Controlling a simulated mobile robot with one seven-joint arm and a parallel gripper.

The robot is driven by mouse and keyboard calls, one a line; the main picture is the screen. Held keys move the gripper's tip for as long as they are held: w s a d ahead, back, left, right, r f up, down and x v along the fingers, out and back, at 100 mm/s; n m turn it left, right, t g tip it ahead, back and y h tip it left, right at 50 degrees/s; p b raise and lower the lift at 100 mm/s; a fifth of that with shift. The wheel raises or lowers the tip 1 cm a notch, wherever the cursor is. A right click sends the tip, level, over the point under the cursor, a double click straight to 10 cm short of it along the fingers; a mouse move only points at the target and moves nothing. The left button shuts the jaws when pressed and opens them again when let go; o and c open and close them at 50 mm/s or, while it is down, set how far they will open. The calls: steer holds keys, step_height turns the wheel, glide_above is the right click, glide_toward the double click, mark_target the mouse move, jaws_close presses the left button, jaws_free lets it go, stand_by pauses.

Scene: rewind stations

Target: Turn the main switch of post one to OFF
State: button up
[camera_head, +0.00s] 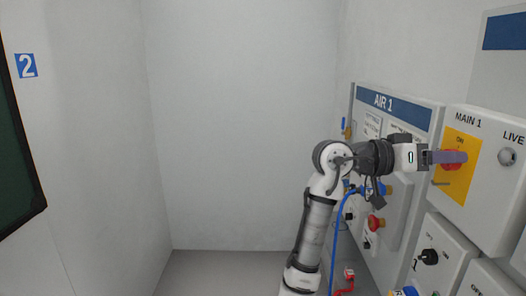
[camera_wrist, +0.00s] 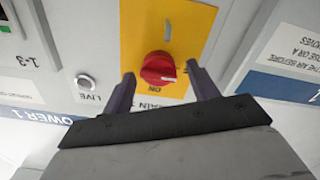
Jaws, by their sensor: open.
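The main switch of post one is a red rotary knob (camera_wrist: 158,67) on a yellow plate (camera_wrist: 205,17), on a light grey box labelled MAIN 1. It also shows in the head view as a red knob (camera_head: 447,167), partly covered by a finger. The ON label is by the knob; the wrist view shows the panel upside down. I cannot surely read the knob's pointing. My gripper (camera_wrist: 160,73) is open, with one finger on each side of the knob, close to it. In the head view my gripper (camera_head: 460,157) reaches the box from the left. Finger contact is unclear.
A LIVE lamp (camera_head: 507,157) is right of the switch. The AIR 1 panel (camera_head: 397,110) is at left, with a red knob (camera_head: 376,223) and blue hose (camera_head: 336,235). Lower boxes carry a black knob (camera_head: 429,257). Floor at left is clear.

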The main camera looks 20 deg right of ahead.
steer(key=m+b, duration=0.1)
steer(key=m, duration=0.2)
steer(key=shift+s+m, duration=0.1)
steer(key=shift+m, duration=0.3)
steer(key=w+a+n+t+h+b, duration=0.1)
steer(key=w+a+t, duration=0.3)
steer(key=a, duration=0.5)
steer(key=w+a+n+t+h+b, duration=0.1)
steer(key=w+a+n+t+b, duration=0.3)
steer(key=w+a, duration=0.3)
steer(key=w+a+n+t+h+b, duration=0.1)
steer(key=w+a+t, duration=0.4)
steer(key=a, duration=0.8)
steer(key=shift+w+a+r+n+t+h+b, duration=0.25)
steer(key=shift+w+n+t+h+b, duration=0.2)
steer(key=shift+n+b, duration=0.35)
steer(key=shift+s, duration=0.1)
